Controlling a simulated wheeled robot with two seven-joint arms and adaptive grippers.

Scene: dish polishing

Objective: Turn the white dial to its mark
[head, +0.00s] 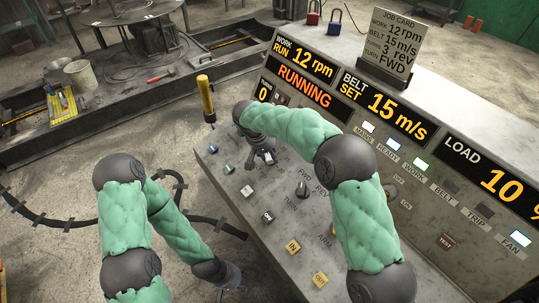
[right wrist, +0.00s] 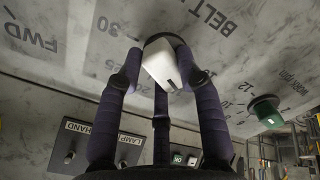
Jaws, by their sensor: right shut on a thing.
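The white dial (right wrist: 163,62) sits on the grey panel under the BELT lettering, with a dark pointer line on its face. My right gripper (right wrist: 160,75) has its three dark fingers closed around it. The BELT SET display (head: 383,105) reads 15 m/s. My left gripper (head: 232,285) is low, off the panel's left edge; its fingers are too small to read.
The job card (head: 394,40) reads belt 15 m/s. A green dial (right wrist: 266,112) stands beside the white one. A black FWD/REV selector (head: 302,189) and yellow IN and OUT buttons (head: 293,246) are nearby. A yellow-and-black post (head: 206,98) stands behind the panel's left edge.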

